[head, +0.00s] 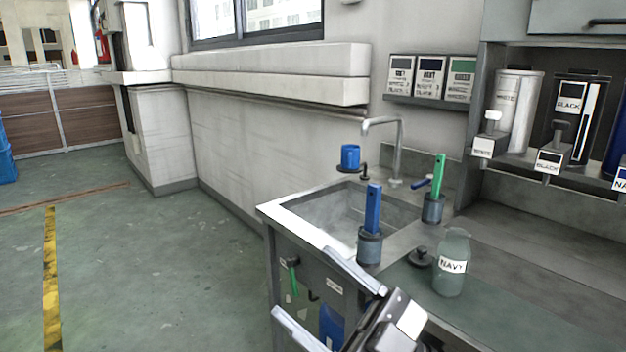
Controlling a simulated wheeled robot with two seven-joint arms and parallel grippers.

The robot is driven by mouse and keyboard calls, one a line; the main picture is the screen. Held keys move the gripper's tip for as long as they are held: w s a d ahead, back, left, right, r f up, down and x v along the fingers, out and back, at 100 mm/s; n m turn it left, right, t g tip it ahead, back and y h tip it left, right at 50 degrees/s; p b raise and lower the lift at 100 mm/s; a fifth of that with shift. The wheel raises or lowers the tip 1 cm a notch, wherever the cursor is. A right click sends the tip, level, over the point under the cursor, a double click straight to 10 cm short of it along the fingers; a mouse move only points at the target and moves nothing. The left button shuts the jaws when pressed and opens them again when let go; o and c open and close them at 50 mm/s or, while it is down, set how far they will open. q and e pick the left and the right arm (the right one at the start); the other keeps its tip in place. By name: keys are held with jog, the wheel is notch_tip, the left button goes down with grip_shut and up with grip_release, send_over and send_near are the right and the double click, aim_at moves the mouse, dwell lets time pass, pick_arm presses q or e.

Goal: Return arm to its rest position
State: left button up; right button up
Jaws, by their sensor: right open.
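My right gripper (315,300) comes in at the bottom of the head view, in front of the counter's near edge. Its two light finger plates are spread apart with nothing visible between them. It is below and left of the grey cup (369,247) that holds a blue-handled tool (372,208), and left of the bottle labelled NAVY (452,265). My left gripper is not in the head view.
The counter (515,300) holds a sink (345,215), a faucet (399,150), a blue cup (350,157) and a cup with a green-handled tool (438,176). Labelled dispensers (517,108) stand at right. The floor (150,270) at left is largely clear.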

jog(key=w+d+f+m+t+h, duration=0.2)
jog(key=d+f+m+t+h, duration=0.15)
jog(key=f+m+h, duration=0.2)
jog(key=w+d+f+m+t+h, duration=0.1)
jog(key=d+f+m+t+h, duration=0.1)
jog(key=f+m+t+h, duration=0.4)
jog(key=s+d+f+m+g+h+p, duration=0.1)
jog(key=s+d+f+m+g+h, duration=0.2)
jog(key=f, duration=0.6)
jog(key=s+d+f+m+g+h+p, duration=0.1)
jog(key=s+d+f+m+g+h, duration=0.2)
jog(key=s+f+g, duration=0.3)
notch_tip(320, 180, down, 4)
jog(key=shift+s+d+f+h, duration=0.2)
jog(key=shift+s+d+h, duration=0.6)
jog(key=shift+s, duration=0.35)
